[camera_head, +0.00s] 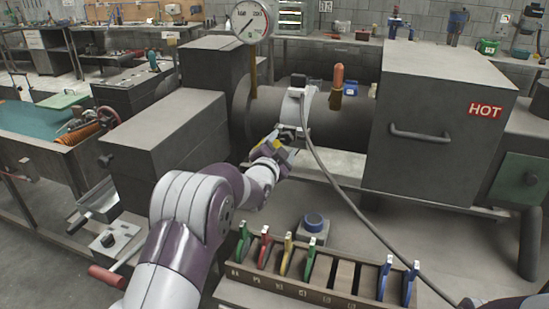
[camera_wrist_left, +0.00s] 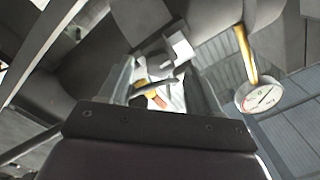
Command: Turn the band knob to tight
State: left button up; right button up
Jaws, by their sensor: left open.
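A pale band (camera_head: 306,101) wraps the dark horizontal tube (camera_head: 350,125), with a small dark box on its top. My left gripper (camera_head: 286,143) is at the front of this band, low on the tube's near side. In the left wrist view its two fingers stand apart, and the space between the fingertips (camera_wrist_left: 165,88) shows a dark bar-shaped part (camera_wrist_left: 158,86), probably the band knob, with yellow and orange bits by it. I cannot tell whether the fingers touch it, nor how the knob is turned. My right gripper is not in view.
A round gauge (camera_head: 250,21) stands above the tube on a brass stem. A large box marked HOT (camera_head: 440,110) is on the right. A grey cable (camera_head: 345,190) hangs from the band.

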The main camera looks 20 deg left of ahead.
pick_arm(q)
jog(key=s+b, duration=0.1)
jog(key=s, duration=0.9)
jog(key=shift+s+a, duration=0.15)
jog(key=shift+s, duration=0.1)
